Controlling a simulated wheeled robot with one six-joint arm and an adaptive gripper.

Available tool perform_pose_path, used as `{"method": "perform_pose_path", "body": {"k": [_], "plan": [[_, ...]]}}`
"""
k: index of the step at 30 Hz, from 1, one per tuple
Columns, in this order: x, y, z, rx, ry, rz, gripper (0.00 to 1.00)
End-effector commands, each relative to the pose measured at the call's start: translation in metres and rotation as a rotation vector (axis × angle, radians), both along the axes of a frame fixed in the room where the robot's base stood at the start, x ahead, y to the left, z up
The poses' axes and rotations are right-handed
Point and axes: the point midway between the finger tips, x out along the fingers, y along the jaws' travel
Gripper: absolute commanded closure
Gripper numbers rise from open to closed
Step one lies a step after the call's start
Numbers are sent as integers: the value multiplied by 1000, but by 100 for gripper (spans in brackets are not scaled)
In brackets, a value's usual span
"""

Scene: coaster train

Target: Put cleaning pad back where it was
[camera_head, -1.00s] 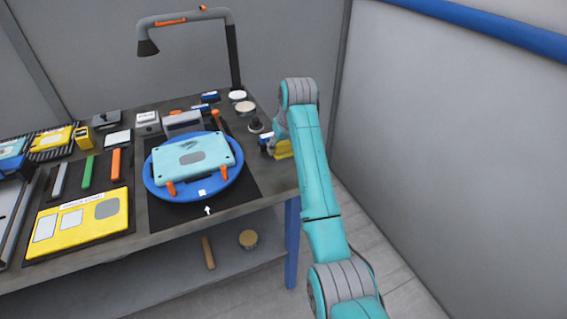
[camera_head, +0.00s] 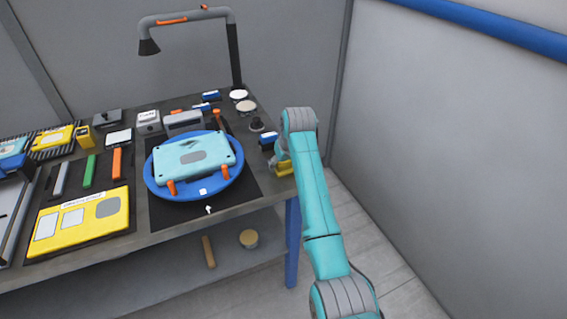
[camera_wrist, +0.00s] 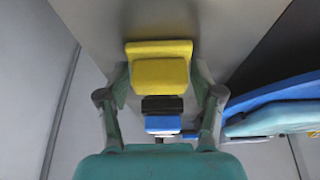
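The cleaning pad, taken to be the yellow stepped block (camera_head: 284,169), is at the table's right edge, with my arm partly over it. In the wrist view the yellow block (camera_wrist: 160,72) sits between the two fingers of my gripper (camera_wrist: 161,82). The fingers appear closed against its sides. In the head view my gripper (camera_head: 281,160) is largely hidden by my arm. I cannot tell whether the block touches the tabletop.
A blue block (camera_head: 268,140) with a dark part stands close behind the yellow one. A teal case (camera_head: 193,155) lies on a blue round plate (camera_head: 231,180) to the left. A dark knob (camera_head: 256,125) and round pale discs (camera_head: 245,106) stand farther back.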

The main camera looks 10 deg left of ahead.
Motion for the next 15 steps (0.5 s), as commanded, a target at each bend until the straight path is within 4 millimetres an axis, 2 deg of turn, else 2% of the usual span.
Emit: {"method": "perform_pose_path", "body": {"k": [2, 11, 15], "plan": [[0, 0, 0, 0, 0, 0, 13], [0, 0, 1, 1, -1, 0, 13], [-2, -1, 8, 1, -1, 0, 13]]}}
